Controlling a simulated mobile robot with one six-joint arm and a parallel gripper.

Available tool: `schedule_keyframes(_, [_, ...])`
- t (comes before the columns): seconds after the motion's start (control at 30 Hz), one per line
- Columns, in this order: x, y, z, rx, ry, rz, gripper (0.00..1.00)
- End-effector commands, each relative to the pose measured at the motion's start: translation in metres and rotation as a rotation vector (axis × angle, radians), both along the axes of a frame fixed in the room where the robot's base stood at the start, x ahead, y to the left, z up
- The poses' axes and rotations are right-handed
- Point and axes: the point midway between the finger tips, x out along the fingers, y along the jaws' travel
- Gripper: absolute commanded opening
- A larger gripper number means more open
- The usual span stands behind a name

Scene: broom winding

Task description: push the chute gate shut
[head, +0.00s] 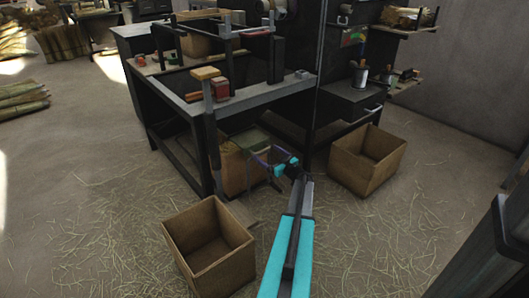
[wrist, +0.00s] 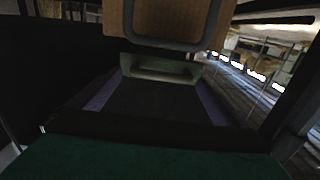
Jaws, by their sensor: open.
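My gripper (head: 260,158) reaches under the workbench in the head view, with its two thin fingers apart and nothing seen held. Just beyond it is a greenish chute piece (head: 251,138) above a brown box. In the wrist view a grey-green part with a raised rim (wrist: 160,69) lies ahead, between dark purple-edged strips. A tan panel with a dark rounded frame (wrist: 165,22) is above it. I cannot tell for sure which part is the gate or whether I touch it. A dark green surface (wrist: 140,160) fills the bottom.
The workbench (head: 265,95) has posts and a front rail close to my arm. One open box (head: 208,250) stands on the floor in front, another (head: 368,160) at right. A dark cabinet edge (head: 495,250) is at lower right. Straw-strewn floor is otherwise clear.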

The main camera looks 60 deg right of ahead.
Motion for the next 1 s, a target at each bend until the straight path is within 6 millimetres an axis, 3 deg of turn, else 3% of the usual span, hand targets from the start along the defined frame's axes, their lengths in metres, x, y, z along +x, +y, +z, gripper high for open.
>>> schedule_keyframes(0.1, [0.017,-0.006,-0.002,0.0,0.0,0.002,0.97])
schedule_keyframes(0.3, [0.032,-0.01,0.0,0.0,-0.001,0.002,0.97])
schedule_keyframes(0.67, [0.036,-0.011,0.0,0.0,0.0,0.001,0.97])
schedule_keyframes(0.77, [0.036,-0.01,0.0,0.0,0.0,0.002,0.85])
schedule_keyframes(0.97, [0.035,-0.011,0.0,0.001,0.0,-0.001,0.51])
schedule_keyframes(1.0, [0.035,-0.012,0.0,0.001,0.0,-0.002,0.5])
